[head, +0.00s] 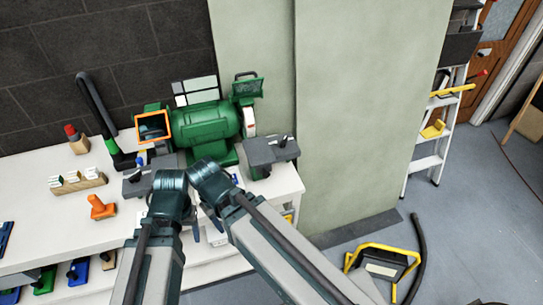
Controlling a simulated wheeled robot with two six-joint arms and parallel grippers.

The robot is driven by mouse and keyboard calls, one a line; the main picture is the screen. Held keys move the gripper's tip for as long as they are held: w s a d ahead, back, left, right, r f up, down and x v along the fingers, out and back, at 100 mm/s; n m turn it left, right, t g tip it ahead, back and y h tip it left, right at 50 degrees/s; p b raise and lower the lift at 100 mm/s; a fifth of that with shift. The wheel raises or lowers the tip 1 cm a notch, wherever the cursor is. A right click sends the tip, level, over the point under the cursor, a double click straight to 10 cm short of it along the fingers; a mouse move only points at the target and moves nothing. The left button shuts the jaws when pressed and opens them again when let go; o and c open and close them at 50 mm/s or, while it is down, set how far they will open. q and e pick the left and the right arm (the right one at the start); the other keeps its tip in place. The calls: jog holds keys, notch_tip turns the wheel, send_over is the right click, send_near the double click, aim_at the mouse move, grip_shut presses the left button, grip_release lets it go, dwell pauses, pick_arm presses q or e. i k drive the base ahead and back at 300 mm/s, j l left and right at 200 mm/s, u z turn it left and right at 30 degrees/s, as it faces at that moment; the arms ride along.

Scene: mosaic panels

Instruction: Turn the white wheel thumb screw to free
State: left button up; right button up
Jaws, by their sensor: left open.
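The green bench grinder (200,123) stands on the white bench against the dark wall. Its white wheel (249,121) shows as a pale strip at the right end. A grey tool rest (272,150) with a black knob (283,141) sits in front of the wheel. I cannot tell which small part is the thumb screw. Both my arms reach in from below, their teal joints in front of the grinder. My left gripper (207,229) shows only as small dark parts between the arms, open and apart from the grinder. My right gripper is hidden behind my arms.
An orange-framed shield (154,127) is at the grinder's left. A wooden block (78,181) and an orange piece (101,208) lie on the white bench (35,200). A pale green pillar (355,120) stands right of the bench; a stepladder (437,130) is beyond it.

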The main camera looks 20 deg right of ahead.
aim_at(283, 144)
jog(key=i+l, duration=0.1)
jog(key=l, duration=0.65)
jog(key=i+l+z, duration=0.1)
jog(key=l, duration=0.3)
jog(key=i+l, duration=0.15)
jog(key=l, duration=0.2)
